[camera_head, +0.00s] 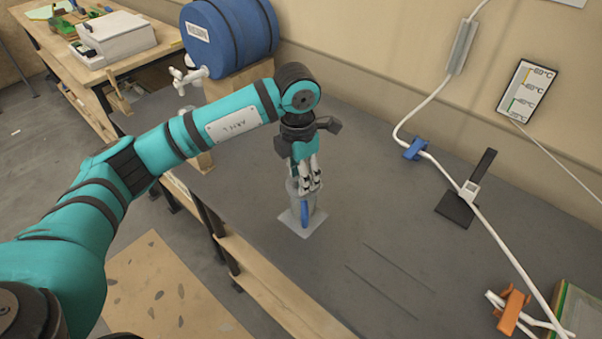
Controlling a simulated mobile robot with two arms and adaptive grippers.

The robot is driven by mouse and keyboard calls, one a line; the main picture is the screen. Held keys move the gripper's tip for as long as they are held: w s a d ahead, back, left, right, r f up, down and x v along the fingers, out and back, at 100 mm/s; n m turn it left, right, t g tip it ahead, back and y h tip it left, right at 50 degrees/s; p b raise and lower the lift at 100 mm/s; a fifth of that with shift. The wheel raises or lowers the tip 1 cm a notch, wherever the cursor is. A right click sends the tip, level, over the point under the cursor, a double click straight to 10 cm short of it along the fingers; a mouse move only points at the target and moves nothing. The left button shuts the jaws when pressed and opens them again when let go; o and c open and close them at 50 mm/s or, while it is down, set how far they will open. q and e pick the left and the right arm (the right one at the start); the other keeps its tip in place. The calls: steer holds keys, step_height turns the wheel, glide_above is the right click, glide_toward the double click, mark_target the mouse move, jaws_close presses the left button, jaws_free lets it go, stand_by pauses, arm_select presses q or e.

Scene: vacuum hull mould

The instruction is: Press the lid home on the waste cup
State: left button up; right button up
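The waste cup (291,190) is a small grey vessel with a blue strip or handle on its front. It stands upright on a light square pad (289,222) on the dark table. My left gripper (309,187) points down right over the cup, with its fingertips at the cup's top. The fingers are close together with almost no gap between them. The fingers cover the cup's top, so I cannot make out the lid or how it sits. My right gripper is not in view.
The table (370,220) right of the cup is clear.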

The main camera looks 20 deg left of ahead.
arm_select(q)
step_height(320, 180, up, 12)
steer(key=shift+s+a, duration=0.15)
steer(key=shift+s, duration=0.05)
stand_by(0.4)
stand_by(0.4)
